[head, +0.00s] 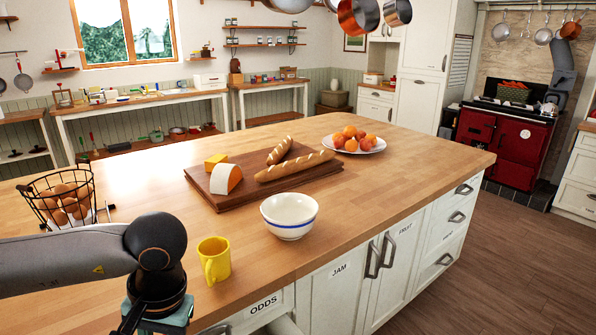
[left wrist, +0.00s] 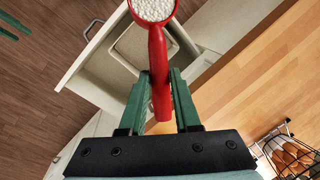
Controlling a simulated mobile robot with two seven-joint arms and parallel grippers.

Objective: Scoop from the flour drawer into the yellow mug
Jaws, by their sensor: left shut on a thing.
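My left gripper (left wrist: 160,80) is shut on the handle of a red scoop (left wrist: 157,48), seen in the left wrist view. The scoop's bowl is full of white flour (left wrist: 152,9) and is cut by the top edge. Below it a white drawer (left wrist: 86,52) stands open, with a pale bin inside, partly hidden by the scoop and fingers. In the head view the yellow mug (head: 214,262) stands upright on the island near its front edge. My left wrist (head: 157,290) is left of the mug; its fingers and the scoop are out of that view.
A white bowl (head: 289,215) stands right of the mug. Behind are a board (head: 222,199) with bread and cheese, and a fruit plate (head: 378,146). A wire egg basket (head: 64,205) is at the left. The wooden top (head: 350,230) is clear right of the bowl.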

